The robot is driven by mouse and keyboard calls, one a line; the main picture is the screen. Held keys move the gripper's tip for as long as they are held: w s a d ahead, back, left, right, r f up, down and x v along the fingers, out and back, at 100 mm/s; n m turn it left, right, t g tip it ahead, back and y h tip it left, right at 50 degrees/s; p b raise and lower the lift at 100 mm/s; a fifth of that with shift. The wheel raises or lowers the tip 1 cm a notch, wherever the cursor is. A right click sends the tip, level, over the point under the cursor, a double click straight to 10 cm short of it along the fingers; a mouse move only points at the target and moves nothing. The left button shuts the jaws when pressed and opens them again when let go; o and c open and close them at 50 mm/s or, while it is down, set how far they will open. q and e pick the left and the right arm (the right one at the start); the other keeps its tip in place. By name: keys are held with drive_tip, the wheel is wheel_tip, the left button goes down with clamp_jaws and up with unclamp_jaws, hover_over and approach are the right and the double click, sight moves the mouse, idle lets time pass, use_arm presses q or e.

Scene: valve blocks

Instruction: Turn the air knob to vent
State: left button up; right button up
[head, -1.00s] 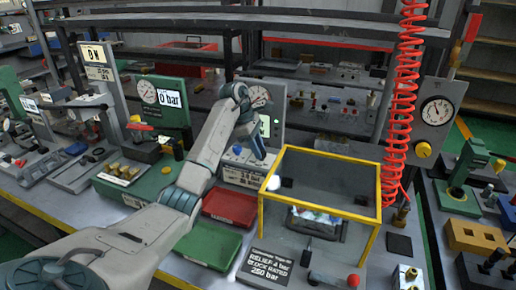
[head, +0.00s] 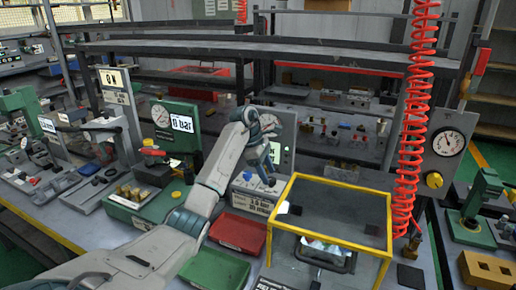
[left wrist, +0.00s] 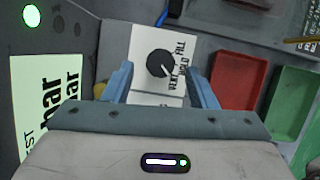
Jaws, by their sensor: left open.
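The air knob (left wrist: 160,63) is a round black knob on a white plate marked VENT, HOLD and FILL in the left wrist view. Its white pointer mark faces the labels, near VENT and HOLD; I cannot tell exactly which. In the head view the knob (head: 247,176) sits on the grey test station, partly beside my gripper. My left gripper (left wrist: 159,76) is open, with its blue fingers on either side of the knob in the picture. No contact with the knob is visible. In the head view the left gripper (head: 266,172) is over the station's front. My right gripper is not in view.
A yellow-framed clear guard (head: 340,187) stands close right of my left gripper. A red tray (head: 238,233) and a green tray (head: 216,270) lie in front. A red coiled hose (head: 408,130) hangs at right. A green gauge station (head: 178,125) stands at left.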

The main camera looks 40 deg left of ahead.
use_arm(q)
drive_tip(key=shift+p+v, duration=0.45)
drive_tip(key=shift+v, duration=0.35)
drive_tip(key=p+v, duration=0.7)
drive_tip(key=v, duration=0.1)
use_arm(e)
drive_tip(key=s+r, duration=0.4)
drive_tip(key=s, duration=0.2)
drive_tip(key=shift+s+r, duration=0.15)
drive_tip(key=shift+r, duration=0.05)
